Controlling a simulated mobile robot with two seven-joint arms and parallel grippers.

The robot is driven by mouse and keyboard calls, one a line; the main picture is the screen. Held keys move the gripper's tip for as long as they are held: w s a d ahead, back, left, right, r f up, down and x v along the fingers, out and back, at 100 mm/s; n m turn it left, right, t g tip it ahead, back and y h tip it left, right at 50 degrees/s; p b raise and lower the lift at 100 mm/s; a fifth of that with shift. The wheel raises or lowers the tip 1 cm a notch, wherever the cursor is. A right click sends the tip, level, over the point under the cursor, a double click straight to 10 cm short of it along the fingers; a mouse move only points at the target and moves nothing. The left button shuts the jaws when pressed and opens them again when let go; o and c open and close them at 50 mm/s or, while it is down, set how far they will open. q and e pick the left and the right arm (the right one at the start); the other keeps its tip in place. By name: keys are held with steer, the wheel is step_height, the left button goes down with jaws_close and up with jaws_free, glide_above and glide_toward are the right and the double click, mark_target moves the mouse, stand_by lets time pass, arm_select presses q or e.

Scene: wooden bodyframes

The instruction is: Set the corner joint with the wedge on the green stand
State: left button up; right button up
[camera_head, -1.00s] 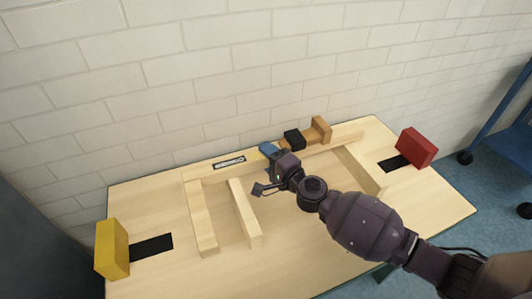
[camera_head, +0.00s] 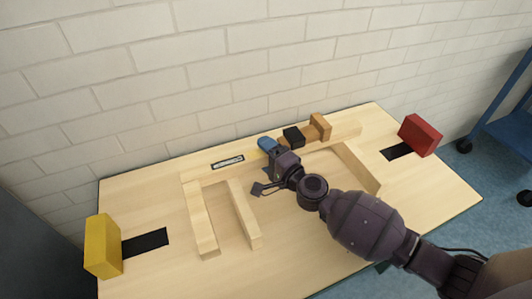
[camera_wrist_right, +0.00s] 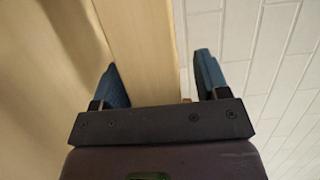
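No green stand or separate wedge can be made out in these views. A pale wooden frame lies on the table, with a long back beam (camera_head: 205,169), two short bars at left, the nearer one (camera_head: 244,214), and a right bar (camera_head: 357,168). My right gripper (camera_head: 267,146) is at the back beam, left of a wooden mallet-like piece (camera_head: 320,127) with a black band. In the right wrist view its blue fingers (camera_wrist_right: 160,85) are apart, with the beam (camera_wrist_right: 138,45) running between them; contact is unclear. My left gripper is not in view.
A yellow block (camera_head: 103,246) stands at the table's left end and a red block (camera_head: 420,135) at the right, each by a black strip. A brick wall (camera_head: 200,90) is close behind. A blue cart (camera_head: 510,125) stands at far right. The table's front left is clear.

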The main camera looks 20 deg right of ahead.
steer(key=shift+s, duration=0.15)
steer(key=shift+s+d, duration=0.2)
steer(key=shift+s, duration=0.15)
steer(key=v, duration=1)
steer(key=shift+f, duration=0.1)
steer(key=shift+s+d, duration=0.1)
steer(key=shift+s, duration=0.35)
